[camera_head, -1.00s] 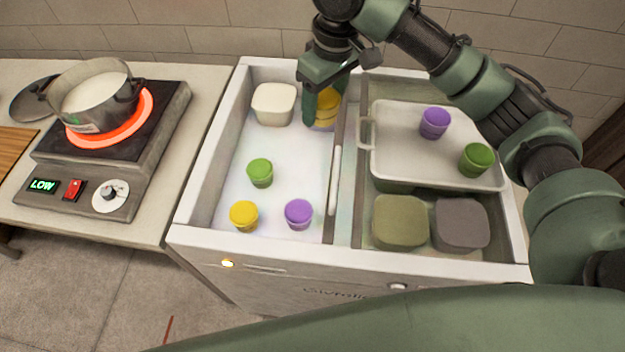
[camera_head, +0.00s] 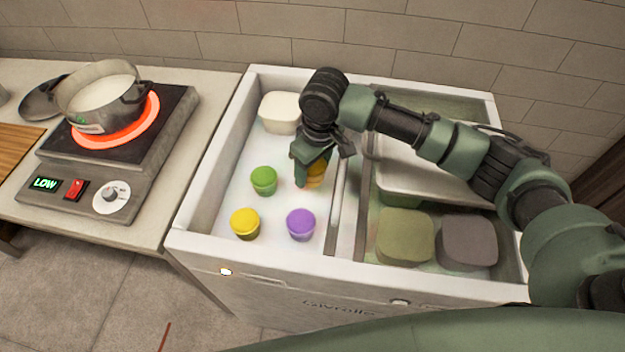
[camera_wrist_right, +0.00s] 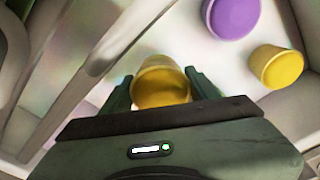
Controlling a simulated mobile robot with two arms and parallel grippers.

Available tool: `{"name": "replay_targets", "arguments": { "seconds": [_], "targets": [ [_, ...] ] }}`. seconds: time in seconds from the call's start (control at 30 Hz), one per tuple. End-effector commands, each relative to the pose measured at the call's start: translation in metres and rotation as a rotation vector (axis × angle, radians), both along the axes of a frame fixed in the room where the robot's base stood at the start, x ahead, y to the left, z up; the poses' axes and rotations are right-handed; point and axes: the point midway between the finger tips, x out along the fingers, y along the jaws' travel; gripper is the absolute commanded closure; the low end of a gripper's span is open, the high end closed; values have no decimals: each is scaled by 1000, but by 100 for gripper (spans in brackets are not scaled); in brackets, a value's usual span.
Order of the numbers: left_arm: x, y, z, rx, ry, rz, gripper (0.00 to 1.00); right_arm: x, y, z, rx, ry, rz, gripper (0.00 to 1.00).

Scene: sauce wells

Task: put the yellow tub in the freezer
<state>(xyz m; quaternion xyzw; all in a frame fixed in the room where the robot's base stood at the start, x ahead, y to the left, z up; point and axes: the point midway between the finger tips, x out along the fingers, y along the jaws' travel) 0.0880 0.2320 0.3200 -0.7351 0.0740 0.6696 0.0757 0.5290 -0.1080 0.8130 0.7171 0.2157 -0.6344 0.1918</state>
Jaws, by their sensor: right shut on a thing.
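My right gripper (camera_head: 311,176) is shut on a yellow tub (camera_head: 317,173). It reaches down into the white left compartment of the chest freezer (camera_head: 212,241). In the right wrist view the yellow tub (camera_wrist_right: 160,84) sits between the two fingers. The head view shows only part of it, beside the divider; whether it touches the floor I cannot tell. A second yellow tub (camera_head: 245,223) stands near the front left corner of this compartment, with a purple tub (camera_head: 301,224) to its right and a green tub (camera_head: 264,180) behind it. My left gripper is not in view.
A white container (camera_head: 280,112) stands at the back left of the compartment. The right compartment holds a pale tray (camera_head: 400,165), mostly behind my arm, and olive (camera_head: 405,238) and grey (camera_head: 468,242) boxes. A pot (camera_head: 100,95) sits on a glowing hot plate at left.

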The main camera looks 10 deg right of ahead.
Motion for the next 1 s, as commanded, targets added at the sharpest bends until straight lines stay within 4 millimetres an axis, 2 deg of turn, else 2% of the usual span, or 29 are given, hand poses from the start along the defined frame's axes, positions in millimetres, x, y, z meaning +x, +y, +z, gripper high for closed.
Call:
{"name": "replay_targets", "arguments": {
  "seconds": [0.1,0.27,0.67,0.7,0.77,1.0],
  "targets": [
    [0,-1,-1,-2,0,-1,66,-1,0,-24,-1,4,0,83],
    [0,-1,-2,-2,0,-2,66,-1,0,-44,0,2,1,83],
    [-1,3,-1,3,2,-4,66,-1,0,-50,0,1,1,83],
    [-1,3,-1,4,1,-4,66,-1,0,-51,0,1,1,38],
    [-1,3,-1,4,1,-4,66,-1,0,-51,0,1,1,21],
    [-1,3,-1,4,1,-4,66,-1,0,-50,-1,1,1,19]
  ]
}}
